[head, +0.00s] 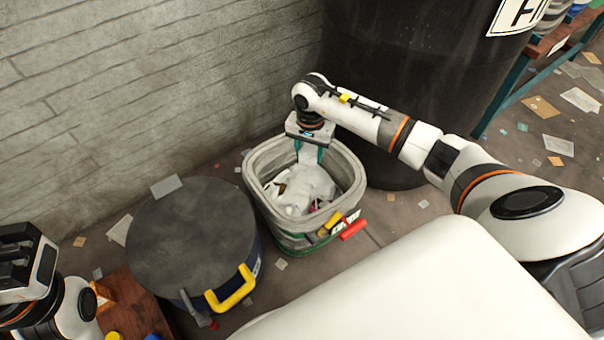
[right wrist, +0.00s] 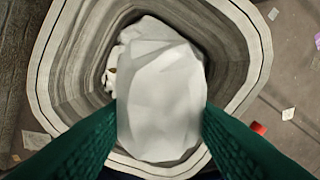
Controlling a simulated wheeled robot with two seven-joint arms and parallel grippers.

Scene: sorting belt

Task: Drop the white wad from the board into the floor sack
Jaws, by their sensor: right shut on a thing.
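The white wad (right wrist: 162,95) is a pale, faceted lump between the green fingers of my right gripper (right wrist: 160,125) in the right wrist view. My right gripper (head: 309,155) is shut on it and points down over the floor sack (head: 254,182).
A dark round drum (head: 190,235) with a yellow handle stands left of the sack. A large black bin (head: 400,75) is behind it on the right. A brick wall (head: 150,85) closes the back. Paper scraps litter the floor. Some white stuff (right wrist: 112,62) shows inside the sack.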

